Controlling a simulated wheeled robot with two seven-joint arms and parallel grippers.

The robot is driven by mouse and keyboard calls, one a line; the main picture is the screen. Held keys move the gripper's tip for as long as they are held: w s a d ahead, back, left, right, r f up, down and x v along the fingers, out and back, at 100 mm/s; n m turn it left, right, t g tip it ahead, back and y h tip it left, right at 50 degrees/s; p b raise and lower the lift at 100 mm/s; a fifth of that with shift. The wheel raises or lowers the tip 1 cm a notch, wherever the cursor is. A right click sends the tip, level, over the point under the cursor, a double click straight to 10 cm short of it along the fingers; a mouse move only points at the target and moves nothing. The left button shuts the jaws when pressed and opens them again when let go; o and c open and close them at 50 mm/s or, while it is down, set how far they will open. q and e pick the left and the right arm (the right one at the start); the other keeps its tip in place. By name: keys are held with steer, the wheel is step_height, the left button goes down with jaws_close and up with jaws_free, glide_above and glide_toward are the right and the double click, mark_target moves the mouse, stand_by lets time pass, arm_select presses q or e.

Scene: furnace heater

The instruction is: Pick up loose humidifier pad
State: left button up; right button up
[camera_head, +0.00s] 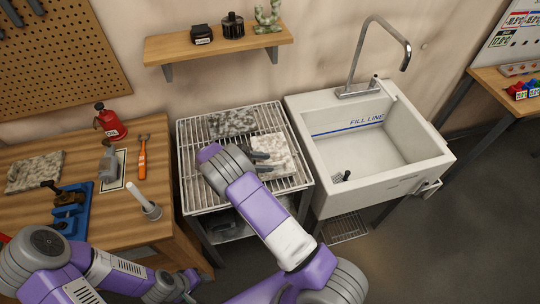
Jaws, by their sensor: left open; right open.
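A pale speckled pad (275,146) lies on the wire rack (188,165) in the middle. A darker grey speckled pad (232,121) lies further back on the same rack. A third speckled pad (35,172) lies on the wooden bench at the left. The picture does not show which one is the loose humidifier pad. My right gripper (265,161) is open over the pale pad, its dark fingers covering part of it; contact cannot be told. My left gripper (190,284) is open and low by the bench's front corner, away from the pads.
The wooden bench (80,140) holds a red oil can (109,122), an orange-handled tool (142,158), a blue vise-like fixture (70,208) and a white cylinder on a grey base (145,202). A white sink (320,165) with a tall faucet stands right of the rack. A shelf (218,42) hangs above.

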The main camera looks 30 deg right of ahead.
mark_target(276, 163)
steer(key=x, duration=0.6)
steer(key=shift+s+d+p, duration=0.2)
steer(key=shift+d+p, duration=0.1)
steer(key=shift+p, duration=0.05)
steer(key=shift+c, duration=0.2)
jaws_close()
